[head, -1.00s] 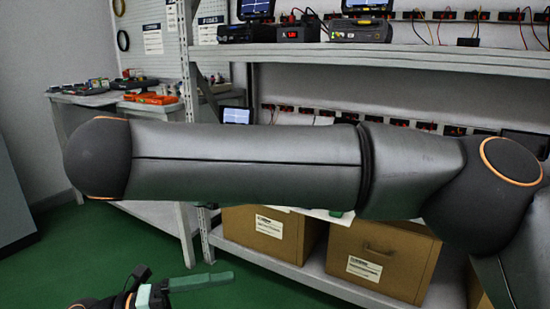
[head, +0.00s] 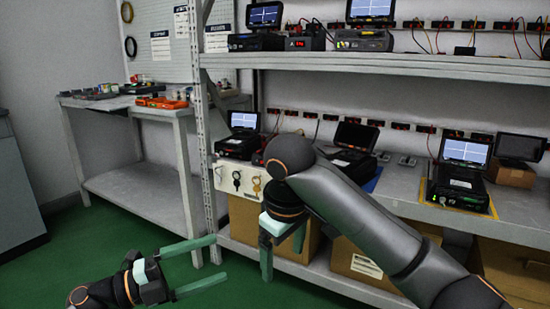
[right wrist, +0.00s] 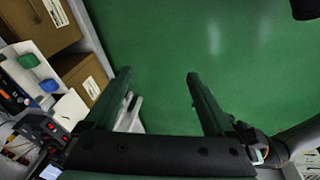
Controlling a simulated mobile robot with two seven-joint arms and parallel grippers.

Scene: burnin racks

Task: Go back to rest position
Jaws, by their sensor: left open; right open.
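My left gripper (head: 221,258) is at the lower left of the head view, low over the green floor. Its two teal fingers are spread and point right, with nothing between them. My right gripper (head: 283,266) hangs in front of the lower rack shelf, its fingers pointing down, apart and empty. My right arm reaches it from the lower right and hides part of the shelf and the boxes below. In the right wrist view the right gripper's fingers (right wrist: 158,75) are wide apart with only green floor between them.
The rack's lower shelf (head: 400,207) carries several devices with screens. Cardboard boxes (head: 245,219) stand beneath it. A panel with keys (head: 236,178) is close behind my right gripper. A workbench (head: 120,101) stands at the left. The green floor (head: 105,243) between is open.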

